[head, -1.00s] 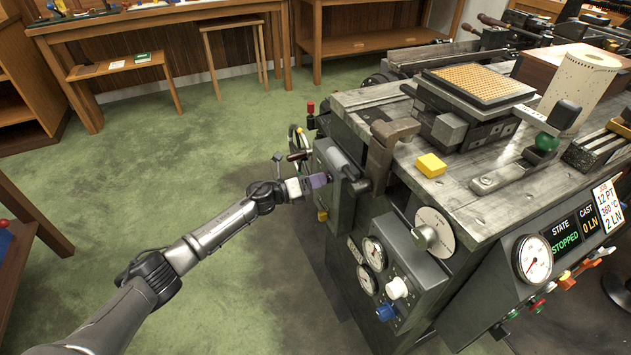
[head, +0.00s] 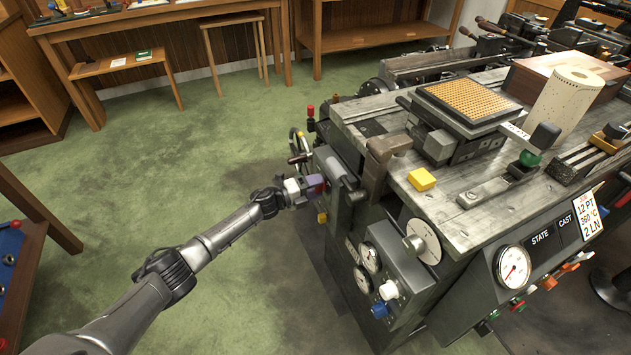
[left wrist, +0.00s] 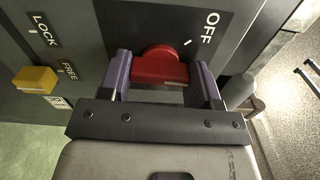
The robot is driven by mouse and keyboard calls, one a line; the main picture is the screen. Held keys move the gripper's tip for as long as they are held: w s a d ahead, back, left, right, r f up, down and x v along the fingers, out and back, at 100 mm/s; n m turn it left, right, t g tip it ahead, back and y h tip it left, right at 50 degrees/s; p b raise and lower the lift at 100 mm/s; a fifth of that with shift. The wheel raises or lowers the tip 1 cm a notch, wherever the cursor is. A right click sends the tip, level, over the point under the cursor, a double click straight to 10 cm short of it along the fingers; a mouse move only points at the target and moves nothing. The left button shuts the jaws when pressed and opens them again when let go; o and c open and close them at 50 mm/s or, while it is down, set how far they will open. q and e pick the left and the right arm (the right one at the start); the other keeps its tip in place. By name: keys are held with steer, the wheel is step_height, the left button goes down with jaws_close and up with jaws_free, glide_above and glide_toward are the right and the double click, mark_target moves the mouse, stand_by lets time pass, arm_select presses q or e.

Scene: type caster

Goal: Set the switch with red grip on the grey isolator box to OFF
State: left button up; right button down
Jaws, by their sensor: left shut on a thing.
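The grey isolator box (head: 328,160) is on the near left end of the machine in the head view, and its dark face fills the top of the left wrist view (left wrist: 130,25). The red grip (left wrist: 163,68) lies across the picture there, with the word OFF and a short white mark above and right of it. My left gripper (head: 316,186) is at the box face. Its two purple fingers, also in the left wrist view (left wrist: 162,75), are shut on the red grip from both sides. The switch's lower part is hidden. My right gripper is out of view.
A yellow knob (left wrist: 35,79) beside LOCK and FREE labels is left of the red grip. A handwheel (head: 298,145) stands behind the box. Gauges (head: 368,257) and a blue knob (head: 380,311) are on the near panel. Green floor left of the machine is clear.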

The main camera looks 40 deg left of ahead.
arm_select(q)
steer(key=n+p, duration=0.2)
steer(key=n, duration=0.2)
steer(key=shift+r+n, duration=0.15)
steer(key=shift+n, duration=0.15)
steer(key=n+p, duration=0.2)
steer(key=n, duration=0.2)
steer(key=shift+n, duration=0.7)
steer(key=o, duration=0.9)
steer(key=shift+s, duration=0.1)
